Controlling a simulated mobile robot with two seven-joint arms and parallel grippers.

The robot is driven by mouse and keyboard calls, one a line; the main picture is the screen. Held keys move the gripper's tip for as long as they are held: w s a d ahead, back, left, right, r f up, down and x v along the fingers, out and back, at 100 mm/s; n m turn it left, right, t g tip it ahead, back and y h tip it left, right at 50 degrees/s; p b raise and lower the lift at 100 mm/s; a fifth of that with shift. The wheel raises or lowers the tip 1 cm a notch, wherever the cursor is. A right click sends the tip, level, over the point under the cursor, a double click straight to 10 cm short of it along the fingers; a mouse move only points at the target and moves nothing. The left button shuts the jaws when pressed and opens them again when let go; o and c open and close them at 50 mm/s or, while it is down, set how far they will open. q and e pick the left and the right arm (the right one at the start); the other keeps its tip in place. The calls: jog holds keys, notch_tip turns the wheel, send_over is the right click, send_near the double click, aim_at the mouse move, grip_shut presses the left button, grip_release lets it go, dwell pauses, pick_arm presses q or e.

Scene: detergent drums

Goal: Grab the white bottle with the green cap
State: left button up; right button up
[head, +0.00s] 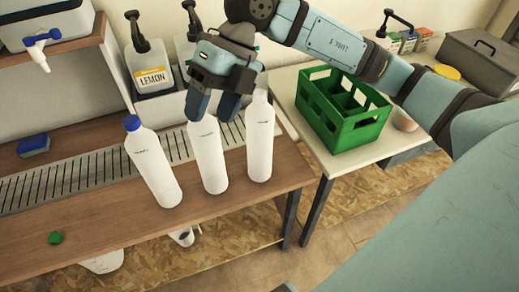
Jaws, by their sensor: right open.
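Three white bottles stand upright in a row on the wooden counter. The left bottle (154,168) has a blue cap. The middle bottle (209,160) has its top hidden by my right gripper (213,110), so its cap colour does not show. The right bottle (260,145) shows a white neck, and its top is partly behind the gripper; no green cap shows on it. My right gripper is open and points down, its fingers over the top of the middle bottle; I cannot tell whether they touch it. A loose green cap (55,238) lies at the counter's front left.
Detergent drums with black pumps, one labelled LEMON (152,78), stand behind the bottles. A slotted metal grate (75,180) runs along the counter (110,225). A green crate (345,130) stands on the side table (290,95). A blue sponge (33,145) lies at left.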

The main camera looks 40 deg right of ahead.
jog(key=w+d+m+t+h+b, duration=0.2)
jog(key=w+d+t+h, duration=0.1)
jog(key=d+h, duration=0.3)
jog(key=m+t+h+b, duration=0.2)
jog(key=m+b, duration=0.1)
send_over(260, 104)
jog(key=f, duration=0.3)
jog(key=shift+s+f, duration=0.1)
jog(key=shift+s, duration=0.3)
jog(key=x, duration=0.2)
jog(key=b+x, duration=0.1)
jog(key=x, duration=0.2)
jog(key=shift+s+f, duration=0.15)
jog(key=shift+f, duration=0.4)
pick_arm(q)
jog(key=f, duration=0.2)
jog(key=d+f, duration=0.1)
jog(key=shift+w+f+t+h, duration=0.15)
jog(key=shift+w+t+h, duration=0.1)
jog(key=shift+t+h, duration=0.05)
pick_arm(e)
jog(key=shift+t, duration=0.3)
jog(key=shift+c, duration=0.2)
pick_arm(q)
jog(key=shift+f, duration=0.1)
pick_arm(e)
grip_shut()
